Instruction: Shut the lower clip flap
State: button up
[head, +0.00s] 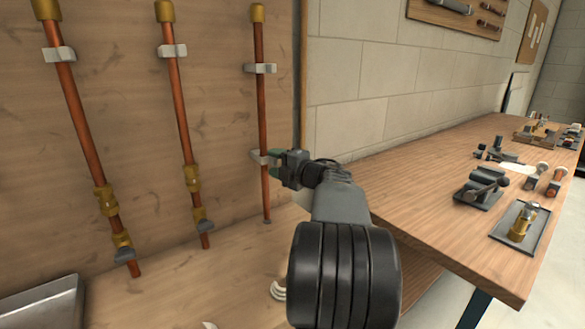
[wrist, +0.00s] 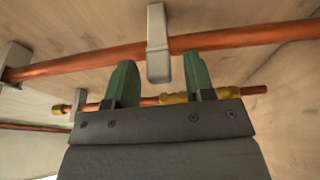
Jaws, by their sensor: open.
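The lower clip (head: 259,158) is a pale grey bracket on the right-hand copper pipe (head: 262,115). In the wrist view its grey flap (wrist: 157,45) crosses the pipe (wrist: 225,38), with its end sticking out past the pipe. I cannot tell how far the flap stands off the pipe. My gripper (head: 276,163) is just right of the lower clip. Its green fingers are open and empty in the wrist view (wrist: 160,80), with the flap's end in line with the gap between them. No contact is visible. The upper clip (head: 260,68) sits higher on the same pipe.
Two more copper pipes with brass fittings, the middle one (head: 181,120) and the left one (head: 80,120), stand on the wooden wall. A workbench (head: 430,190) with tools and fittings is at the right. A grey tray (head: 45,303) lies at the lower left.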

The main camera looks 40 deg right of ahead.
jog(key=s+d, duration=0.1)
jog(key=s, duration=1.2)
jog(key=shift+d+p, duration=0.35)
jog(key=shift+p, duration=0.05)
jog(key=w+a+r+m+g+h+p, duration=0.3)
jog(key=w+a+r+m+h+p, duration=0.4)
jog(key=w+r+m+h+p, duration=0.5)
jog(key=s+a+f+m+g+y+p, duration=0.3)
jog(key=s+a, duration=0.5)
jog(key=a, duration=0.3)
jog(key=s+a+f+m+g+y+p, duration=0.4)
jog(key=s+a+f+g+y+p, duration=0.1)
jog(key=a, duration=0.7)
notch_tip(320, 180, down, 4)
jog(key=s+g+y, duration=0.1)
jog(key=s+g, duration=0.1)
jog(key=g, duration=0.1)
jog(key=shift+s+r+y, duration=0.2)
jog(key=shift+s+y, duration=0.1)
jog(key=shift+s, duration=0.1)
